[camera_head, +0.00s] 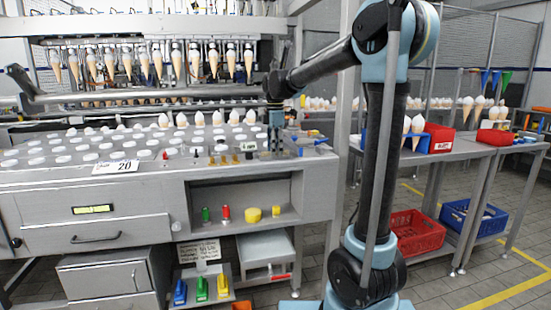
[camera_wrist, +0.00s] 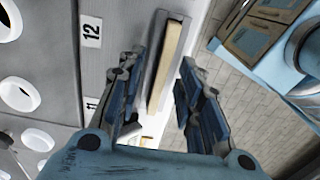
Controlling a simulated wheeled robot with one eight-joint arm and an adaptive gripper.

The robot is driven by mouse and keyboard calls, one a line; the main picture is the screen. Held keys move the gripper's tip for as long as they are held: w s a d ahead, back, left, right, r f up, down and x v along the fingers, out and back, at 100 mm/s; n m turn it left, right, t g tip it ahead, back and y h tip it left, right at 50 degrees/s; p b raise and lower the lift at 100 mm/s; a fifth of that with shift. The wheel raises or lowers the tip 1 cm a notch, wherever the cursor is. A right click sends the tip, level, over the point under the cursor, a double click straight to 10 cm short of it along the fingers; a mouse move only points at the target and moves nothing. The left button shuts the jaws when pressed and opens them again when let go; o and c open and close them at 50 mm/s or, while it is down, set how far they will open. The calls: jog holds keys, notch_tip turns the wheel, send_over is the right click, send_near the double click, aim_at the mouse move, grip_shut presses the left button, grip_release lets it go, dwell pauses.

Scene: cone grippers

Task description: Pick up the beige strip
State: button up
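The beige strip (camera_wrist: 166,62) shows in the wrist view as a long, narrow bar set along a grey holder or slot (camera_wrist: 183,32) near the edge of the machine top. My gripper (camera_wrist: 158,66) is open, with one dark blue finger to each side of the strip as seen from the wrist, and nothing is held between them. How far the fingertips are above the strip is hard to tell. In the head view, my gripper (camera_head: 276,128) points down over the right end of the machine top. I cannot make out the strip there.
Small coloured items stand near my gripper. Tiled floor lies beyond the machine's edge.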

grip_shut()
